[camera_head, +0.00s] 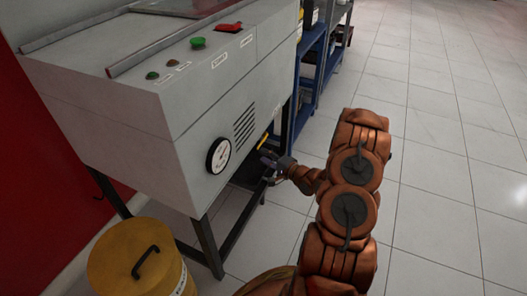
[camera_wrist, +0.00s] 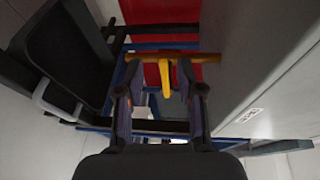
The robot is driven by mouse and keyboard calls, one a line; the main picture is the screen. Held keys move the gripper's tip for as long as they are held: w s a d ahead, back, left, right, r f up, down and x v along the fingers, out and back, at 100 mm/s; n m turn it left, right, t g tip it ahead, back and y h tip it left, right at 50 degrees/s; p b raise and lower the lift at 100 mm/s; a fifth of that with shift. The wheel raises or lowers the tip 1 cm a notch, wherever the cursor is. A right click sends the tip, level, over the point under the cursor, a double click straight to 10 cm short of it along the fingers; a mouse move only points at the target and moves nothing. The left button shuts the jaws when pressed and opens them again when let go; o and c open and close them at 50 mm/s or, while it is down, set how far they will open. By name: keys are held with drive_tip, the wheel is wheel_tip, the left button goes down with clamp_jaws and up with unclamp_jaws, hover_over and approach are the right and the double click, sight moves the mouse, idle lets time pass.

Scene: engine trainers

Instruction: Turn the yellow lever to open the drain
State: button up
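The yellow lever (camera_wrist: 166,78) is in the middle of the wrist view, on a brown pipe (camera_wrist: 200,58) that runs across. It hangs from the pipe between the fingertips of my gripper (camera_wrist: 165,85). The two fingers stand apart, one on each side of the lever, with gaps visible.
A round gauge (camera_head: 219,155), buttons and a red switch (camera_head: 230,27) are on the machine. A yellow bin (camera_head: 118,250) stands at the lower left. A blue shelf (camera_head: 310,75) is behind the machine. The tiled floor to the right is clear.

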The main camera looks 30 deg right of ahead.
sight(260, 144)
drive_tip(key=shift+m+t+h, duration=0.4)
drive_tip(key=shift+t+h, duration=0.2)
drive_tip(key=shift+t, duration=0.1)
drive_tip(key=shift+w+d+f+b, duration=0.1)
drive_tip(key=shift+w+d+b, duration=0.35)
drive_tip(key=shift+w, duration=0.75)
drive_tip(key=shift+w+d+f+b, duration=0.1)
drive_tip(key=shift+w+d+b, duration=0.2)
drive_tip(key=shift+w+b, duration=0.65)
drive_tip(key=shift+w+d+b, duration=0.25)
drive_tip(key=shift+w+d, duration=0.1)
drive_tip(key=shift+w, duration=1.15)
clamp_jaws()
